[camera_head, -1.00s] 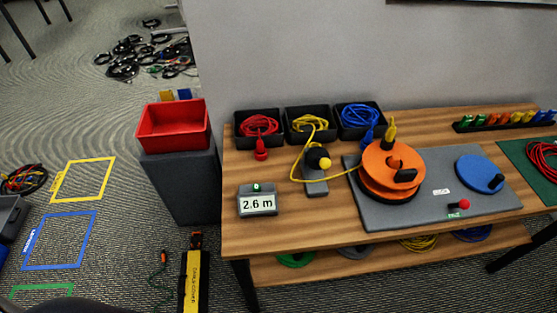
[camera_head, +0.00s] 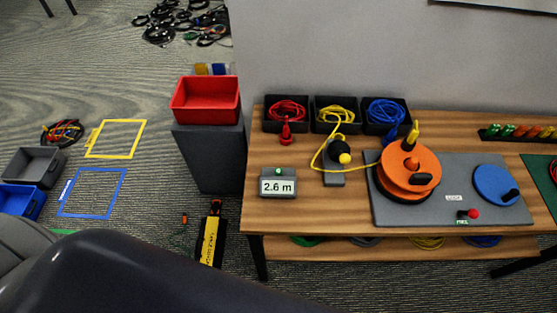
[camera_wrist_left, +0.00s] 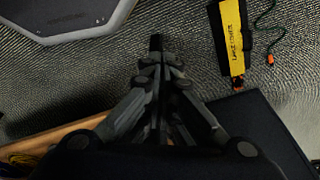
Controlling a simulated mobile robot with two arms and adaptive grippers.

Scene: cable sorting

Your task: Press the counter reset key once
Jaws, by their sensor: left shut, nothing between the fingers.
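The counter (camera_head: 278,187) is a small grey box near the left front of the wooden table, and its display reads 2.6 m. A small green key (camera_head: 278,171) stands on its top edge. Neither shows clearly in the left wrist view. My left gripper (camera_wrist_left: 157,50) is shut and empty in the left wrist view, over the carpeted floor. In the head view only a dark part of my left arm shows at the bottom left, and its fingers are out of sight. My right gripper is in neither view.
The table (camera_head: 345,220) also holds black cable bins, a yellow cable through a black guide, an orange reel (camera_head: 410,165) and a blue disc. A red bin (camera_head: 205,103) stands on a dark pedestal (camera_head: 213,160) left of the table. A yellow-black cover (camera_head: 211,236) lies on the floor.

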